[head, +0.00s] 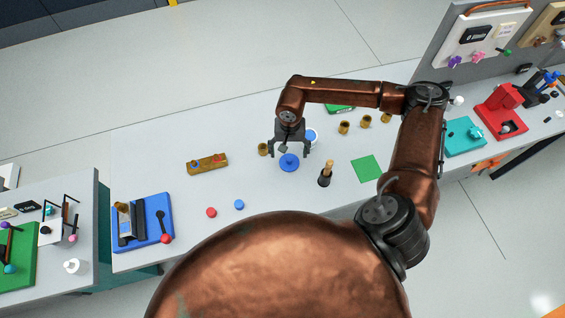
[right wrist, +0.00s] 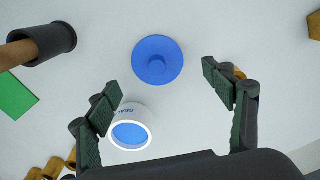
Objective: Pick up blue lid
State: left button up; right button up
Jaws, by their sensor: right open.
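The blue lid (head: 289,162) is a round disc with a small raised knob, lying flat on the light table. In the right wrist view the lid (right wrist: 157,61) is at top centre, beyond the fingertips and between their lines. My right gripper (head: 290,150) is open and empty, pointing down above the lid, apart from it as seen in the wrist view (right wrist: 163,88). A white tank with blue inside (right wrist: 130,128) stands close to the lid, near one finger; in the head view the tank (head: 313,136) is partly hidden behind the gripper. My left gripper is not in view.
A black cup holding a wooden-handled tool (head: 325,175) stands right of the lid, with a green square (head: 367,168) beyond. Several brass cups (head: 344,127) stand behind. A wooden block (head: 207,163) lies left. Red (head: 211,212) and blue (head: 239,205) pieces lie in front.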

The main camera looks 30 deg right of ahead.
aim_at(289, 158)
notch_tip(289, 158, down, 4)
jog(key=shift+s+f+p, duration=0.1)
jog(key=shift+f+p, duration=0.15)
jog(key=shift+p, duration=0.2)
jog(key=c, duration=0.9)
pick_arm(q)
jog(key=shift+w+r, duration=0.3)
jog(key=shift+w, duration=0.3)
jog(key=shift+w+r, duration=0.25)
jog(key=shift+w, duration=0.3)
pick_arm(e)
jog(key=shift+c, duration=0.7)
